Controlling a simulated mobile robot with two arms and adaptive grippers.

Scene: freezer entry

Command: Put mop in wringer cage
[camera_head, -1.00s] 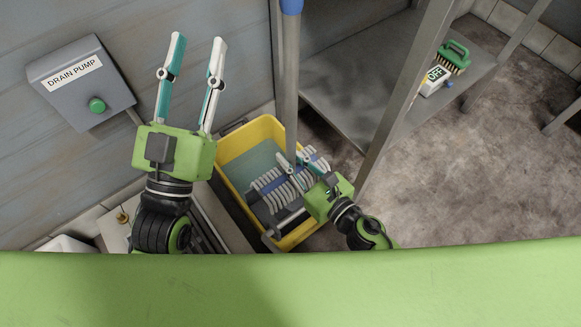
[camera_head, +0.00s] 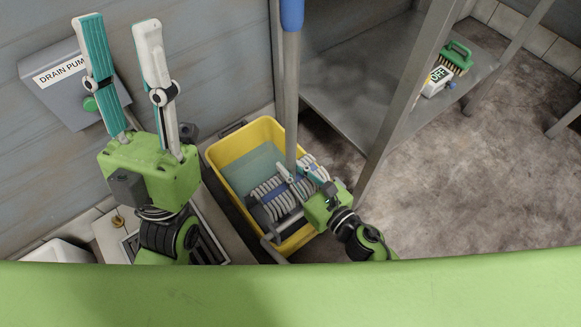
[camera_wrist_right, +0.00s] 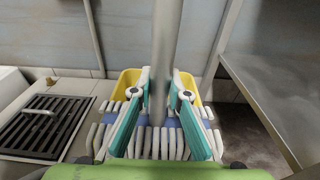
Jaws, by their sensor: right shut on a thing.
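The mop's grey pole (camera_head: 291,95) stands nearly upright, with a blue grip (camera_head: 292,14) at its top. White and blue strands (camera_head: 272,190) lie over the yellow bucket (camera_head: 222,148); they fan out below the pole in the right wrist view (camera_wrist_right: 155,145). My right gripper (camera_head: 293,170) is shut around the lower pole, its fingers on either side of it in the right wrist view (camera_wrist_right: 161,76). A dark grey wringer part (camera_head: 285,226) shows at the bucket's near end; the strands and gripper hide much of the cage. My left gripper (camera_head: 118,24) is open and empty, pointing up.
A drain pump box (camera_head: 60,95) with a green button is on the wall behind my left gripper. A metal shelf (camera_head: 350,85) with legs stands right of the pole, holding a green brush (camera_head: 456,56) and an OFF sign (camera_head: 437,80). A floor grate (camera_wrist_right: 42,125) lies left of the bucket.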

